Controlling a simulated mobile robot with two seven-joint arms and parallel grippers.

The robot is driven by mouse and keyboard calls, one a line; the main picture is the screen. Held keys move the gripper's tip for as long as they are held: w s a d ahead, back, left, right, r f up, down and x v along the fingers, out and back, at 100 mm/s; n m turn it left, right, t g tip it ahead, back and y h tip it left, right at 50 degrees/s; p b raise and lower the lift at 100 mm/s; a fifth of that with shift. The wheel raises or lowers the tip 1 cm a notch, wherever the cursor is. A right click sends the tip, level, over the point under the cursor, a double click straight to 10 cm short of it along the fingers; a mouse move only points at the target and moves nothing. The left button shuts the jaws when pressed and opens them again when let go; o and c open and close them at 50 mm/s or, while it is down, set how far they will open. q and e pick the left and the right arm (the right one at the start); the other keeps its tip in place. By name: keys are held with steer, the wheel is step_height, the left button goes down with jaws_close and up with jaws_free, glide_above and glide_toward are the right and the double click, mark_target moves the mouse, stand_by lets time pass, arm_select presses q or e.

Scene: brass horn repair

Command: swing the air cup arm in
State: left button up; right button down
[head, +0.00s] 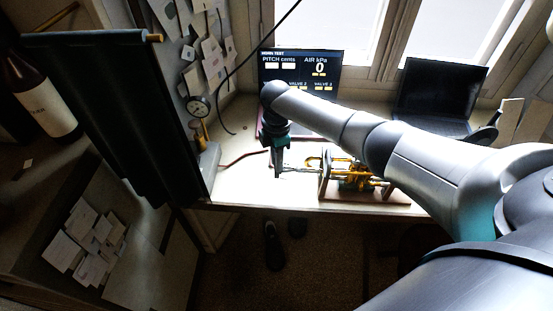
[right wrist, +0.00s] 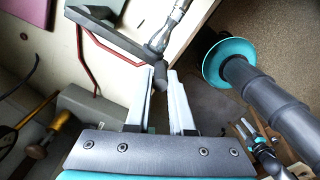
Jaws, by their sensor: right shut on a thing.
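My right gripper (head: 278,172) points down beside the mouthpiece end of the brass horn (head: 345,172) on the bench. In the right wrist view its two pale fingers (right wrist: 164,85) are shut on a dark peg at the end of the air cup arm (right wrist: 122,45), a dark grey bar. The bar's end lies close to a silver tube (right wrist: 178,15); I cannot tell whether they touch. In the head view my gripper hides most of the arm.
The horn rests on a wooden stand (head: 372,197) near the bench's front edge. A screen (head: 300,68) behind reads AIR kPa 0. A pressure gauge (head: 198,107) stands left. A red hose (right wrist: 88,62) runs beside the arm.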

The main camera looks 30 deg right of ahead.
steer(key=shift+s+d, duration=0.1)
steer(key=shift+d, duration=0.1)
steer(key=c, duration=0.8)
jaws_free()
steer(key=shift+r, duration=0.45)
step_height(320, 180, up, 14)
steer(key=shift+r, duration=0.2)
